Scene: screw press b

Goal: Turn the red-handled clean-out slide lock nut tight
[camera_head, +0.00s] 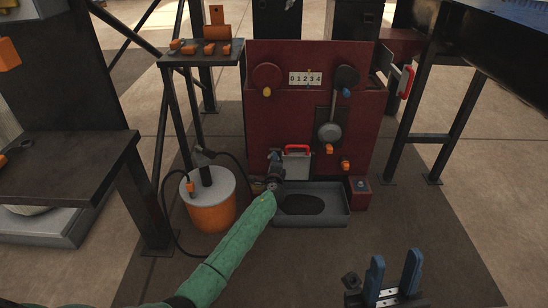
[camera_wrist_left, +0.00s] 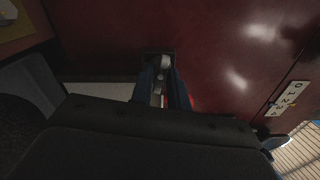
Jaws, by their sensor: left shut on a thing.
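The clean-out slide (camera_head: 297,164) is a grey plate with a red handle (camera_head: 297,148), low on the front of the dark red machine. My left gripper (camera_head: 274,156) is at the left edge of the slide, against the machine front. In the left wrist view its two dark blue fingers (camera_wrist_left: 162,88) are closed around a small pale grey piece, the lock nut (camera_wrist_left: 162,66). Most of the nut is hidden by the fingers, so its turn angle cannot be told. My right gripper (camera_head: 392,272) is open and empty at the lower right, away from the machine.
A grey tray (camera_head: 335,218) lies below the slide. An orange drum (camera_head: 211,213) with a hose stands left of my left forearm. A small red box (camera_head: 359,194) stands right of the tray. A dark shelf (camera_head: 200,58) with orange pieces is at the upper left.

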